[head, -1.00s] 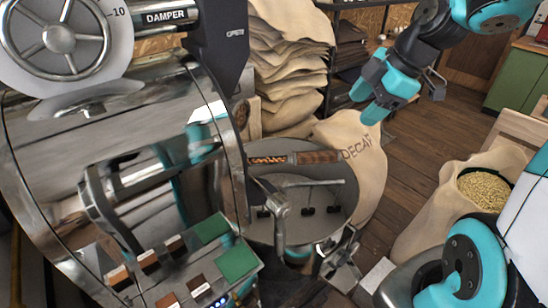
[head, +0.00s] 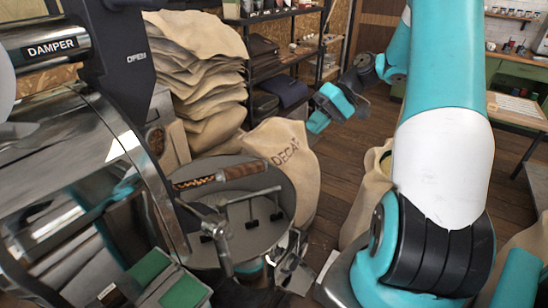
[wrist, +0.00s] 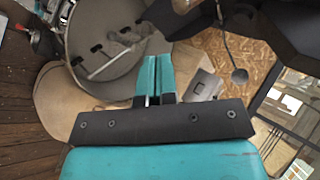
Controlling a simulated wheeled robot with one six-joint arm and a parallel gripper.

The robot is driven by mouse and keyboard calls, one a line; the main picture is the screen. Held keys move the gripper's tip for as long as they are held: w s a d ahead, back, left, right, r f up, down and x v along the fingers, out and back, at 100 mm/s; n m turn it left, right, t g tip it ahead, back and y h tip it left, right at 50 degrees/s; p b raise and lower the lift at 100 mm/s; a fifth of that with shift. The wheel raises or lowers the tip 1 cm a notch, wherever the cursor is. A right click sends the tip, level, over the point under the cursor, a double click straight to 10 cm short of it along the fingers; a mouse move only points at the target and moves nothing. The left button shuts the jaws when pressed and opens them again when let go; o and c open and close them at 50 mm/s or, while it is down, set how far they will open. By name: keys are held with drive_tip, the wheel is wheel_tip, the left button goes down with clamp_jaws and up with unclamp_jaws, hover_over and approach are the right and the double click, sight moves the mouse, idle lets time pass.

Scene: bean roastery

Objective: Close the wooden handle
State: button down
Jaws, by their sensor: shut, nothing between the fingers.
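The wooden handle (head: 240,171) is a brown grip with a coiled metal spring at its left end. It juts sideways from the roaster's front, over the round grey cooling tray (head: 268,228). My gripper (head: 320,118) has teal fingers and is up and to the right of the handle, apart from it, beyond the DECAF sack's top. In the wrist view my gripper (wrist: 154,76) has its fingers together with nothing between them, and the tray (wrist: 85,40) lies beyond the tips to the left. I cannot make out the handle clearly in the wrist view.
A DECAF sack (head: 285,160) stands behind the tray, with stacked sacks (head: 195,70) further back. Wooden floor (head: 350,165) is open beyond. My arm fills the right.

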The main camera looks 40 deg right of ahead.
drive_tip(key=a+r+p+x, duration=0.1)
drive_tip(key=r+p+x, duration=0.1)
drive_tip(key=x, duration=1.1)
drive_tip(key=shift+w+a+p, duration=0.2)
drive_tip(key=shift+a+p, duration=0.15)
drive_tip(key=shift+p, duration=0.55)
